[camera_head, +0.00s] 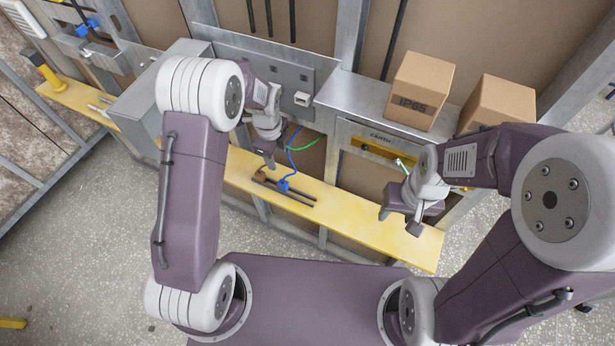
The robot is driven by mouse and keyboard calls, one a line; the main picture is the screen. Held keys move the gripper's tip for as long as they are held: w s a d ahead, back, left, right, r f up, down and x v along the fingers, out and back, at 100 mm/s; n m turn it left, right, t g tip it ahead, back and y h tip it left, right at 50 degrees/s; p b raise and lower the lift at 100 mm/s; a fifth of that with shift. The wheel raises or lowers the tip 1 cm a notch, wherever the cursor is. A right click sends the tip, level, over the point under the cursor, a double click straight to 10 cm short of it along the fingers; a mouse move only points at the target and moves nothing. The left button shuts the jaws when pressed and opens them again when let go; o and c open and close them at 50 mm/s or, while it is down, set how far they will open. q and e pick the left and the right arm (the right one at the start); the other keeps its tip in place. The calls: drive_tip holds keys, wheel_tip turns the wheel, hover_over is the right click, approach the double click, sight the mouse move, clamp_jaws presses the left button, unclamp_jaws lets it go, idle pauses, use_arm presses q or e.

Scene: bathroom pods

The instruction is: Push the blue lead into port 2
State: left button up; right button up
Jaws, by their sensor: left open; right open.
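The blue lead (293,160) hangs down in a curve to a blue plug (283,186), which lies on the yellow shelf by dark rods. A green lead (305,144) hangs beside its upper part. The grey panel (235,55) behind bears small dark fittings and a white box (302,99); port numbers are too small to read, so I cannot tell which is port 2. My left gripper (269,162) is open, pointing down just left of the blue lead and apart from the plug. My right gripper (401,222) is open and empty over the shelf's right part.
The long yellow shelf (345,212) runs across below the panel. A grey cabinet (150,95) stands left of my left gripper. Two cardboard boxes (418,88) (495,103) sit on a metal ledge at right. Metal uprights frame the wall. The shelf between my grippers is mostly clear.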

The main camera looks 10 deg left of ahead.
sight(283, 183)
use_arm(q)
drive_tip(key=shift+g, duration=0.7)
drive_tip(key=f, duration=0.1)
drive_tip(key=s+d+f, duration=0.1)
drive_tip(key=f, duration=0.2)
drive_tip(key=shift+s+d+f+p, duration=0.2)
drive_tip(key=shift+d+p, duration=0.15)
drive_tip(key=shift+d, duration=0.05)
drive_tip(key=f, duration=0.2)
drive_tip(key=s+f+p, duration=0.1)
drive_tip(key=shift+a+f, duration=0.3)
drive_tip(key=shift+f, duration=0.1)
drive_tip(key=shift+w+d+f, duration=0.1)
drive_tip(key=shift+f, duration=0.1)
drive_tip(key=f+p, duration=0.1)
drive_tip(key=f, duration=0.1)
drive_tip(key=f+p, duration=0.1)
drive_tip(key=f, duration=0.1)
drive_tip(key=shift+w+a, duration=0.1)
drive_tip(key=shift+a, duration=0.1)
drive_tip(key=shift+w+f, duration=0.1)
drive_tip(key=shift+f, duration=0.35)
drive_tip(key=shift+w+d+f, duration=0.1)
clamp_jaws()
use_arm(e)
drive_tip(key=r, duration=0.4)
drive_tip(key=shift+s+a+r, duration=0.1)
drive_tip(key=shift+s+r, duration=0.25)
drive_tip(key=shift+s, duration=0.05)
